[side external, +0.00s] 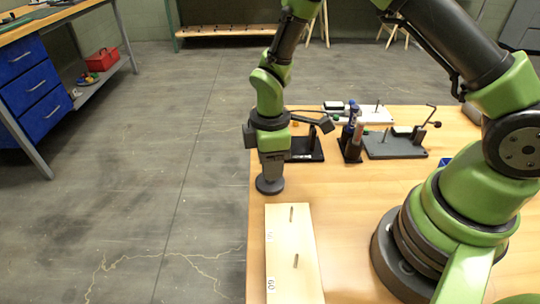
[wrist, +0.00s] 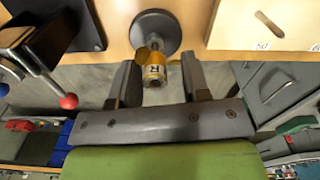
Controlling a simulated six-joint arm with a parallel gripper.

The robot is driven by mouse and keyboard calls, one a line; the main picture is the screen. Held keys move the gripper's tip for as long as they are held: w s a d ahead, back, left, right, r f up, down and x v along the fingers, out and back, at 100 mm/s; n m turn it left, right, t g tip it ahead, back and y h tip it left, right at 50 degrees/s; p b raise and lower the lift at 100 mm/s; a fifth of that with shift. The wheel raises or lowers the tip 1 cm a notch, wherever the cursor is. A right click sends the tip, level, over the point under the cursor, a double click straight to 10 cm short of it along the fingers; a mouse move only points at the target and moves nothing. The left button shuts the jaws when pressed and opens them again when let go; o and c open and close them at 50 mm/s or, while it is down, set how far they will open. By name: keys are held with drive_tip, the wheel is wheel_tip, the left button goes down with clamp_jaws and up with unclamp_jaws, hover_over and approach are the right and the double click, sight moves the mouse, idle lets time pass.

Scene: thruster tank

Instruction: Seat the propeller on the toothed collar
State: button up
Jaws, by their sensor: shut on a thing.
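My gripper (side external: 273,160) points down over a round grey base (side external: 270,187) near the table's left edge. In the wrist view its fingers (wrist: 158,68) stand on either side of a small yellow-orange piece (wrist: 153,72) with a dark mark and a rounded lobe at its left. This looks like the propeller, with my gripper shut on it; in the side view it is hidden. The round grey base (wrist: 156,32) shows just beyond the piece. The toothed collar cannot be made out, and whether the piece touches anything below cannot be told.
A pale board (side external: 290,275) with slots and number labels lies at the front of the table. Dark stands (side external: 352,146), a grey plate with posts (side external: 395,145) and a white plate (side external: 370,115) stand behind. A red knob (wrist: 68,101) shows left of the fingers.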

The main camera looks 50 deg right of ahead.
drive_tip(key=shift+f, duration=0.4)
drive_tip(key=shift+f, duration=0.3)
drive_tip(key=shift+f, duration=0.35)
idle(0.6)
drive_tip(key=o, duration=1)
drive_tip(key=shift+o, duration=0.2)
drive_tip(key=shift+r, duration=0.1)
wheel_tip(320, 180, up, 14)
idle(0.4)
